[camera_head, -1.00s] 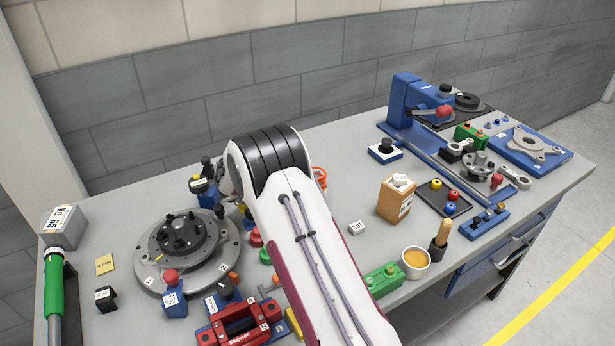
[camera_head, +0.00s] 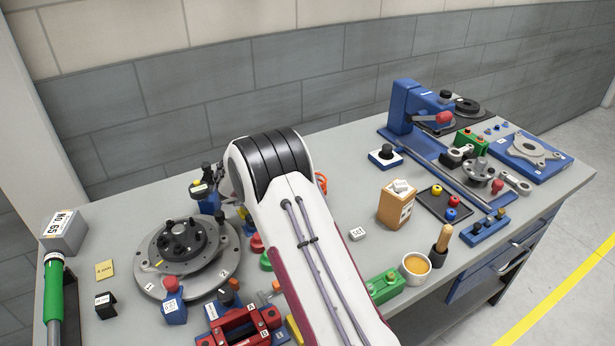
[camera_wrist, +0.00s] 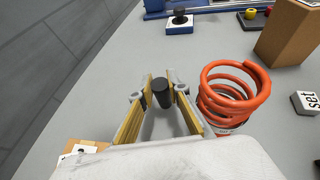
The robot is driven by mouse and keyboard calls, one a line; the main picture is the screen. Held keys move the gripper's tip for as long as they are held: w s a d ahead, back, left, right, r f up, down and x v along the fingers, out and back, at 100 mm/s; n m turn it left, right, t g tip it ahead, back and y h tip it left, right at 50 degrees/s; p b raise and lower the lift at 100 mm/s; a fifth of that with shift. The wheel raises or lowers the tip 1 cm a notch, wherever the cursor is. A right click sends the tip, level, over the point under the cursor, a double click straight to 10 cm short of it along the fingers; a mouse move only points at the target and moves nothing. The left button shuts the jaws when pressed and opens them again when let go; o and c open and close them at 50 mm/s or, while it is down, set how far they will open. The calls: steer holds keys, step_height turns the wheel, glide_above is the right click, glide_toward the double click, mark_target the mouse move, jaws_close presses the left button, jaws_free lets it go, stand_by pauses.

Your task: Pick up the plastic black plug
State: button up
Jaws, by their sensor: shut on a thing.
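The black plastic plug (camera_wrist: 162,93) is a short dark cylinder in the wrist view. My gripper (camera_wrist: 160,90) is shut on it, with the plug held between the two fingertips. The fingers have yellowish inner faces. Grey table surface shows around the fingertips; whether the plug is clear of the table I cannot tell. In the head view my white arm hides both the gripper and the plug.
An orange spring (camera_wrist: 235,95) stands close to the right of my fingers. A wooden box (camera_wrist: 288,32) is farther right, beside a white "SET" block (camera_wrist: 304,102). A black knob on a blue-and-white base (camera_head: 385,155) stands beyond. Clear table lies ahead of the fingers.

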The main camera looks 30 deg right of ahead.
step_height(320, 180, up, 6)
steer(key=s+a, duration=0.2)
steer(key=a, duration=0.6)
steer(key=s+a, duration=0.3)
steer(key=a, duration=0.6)
steer(key=shift+a+f, duration=0.15)
steer(key=shift+f, duration=0.05)
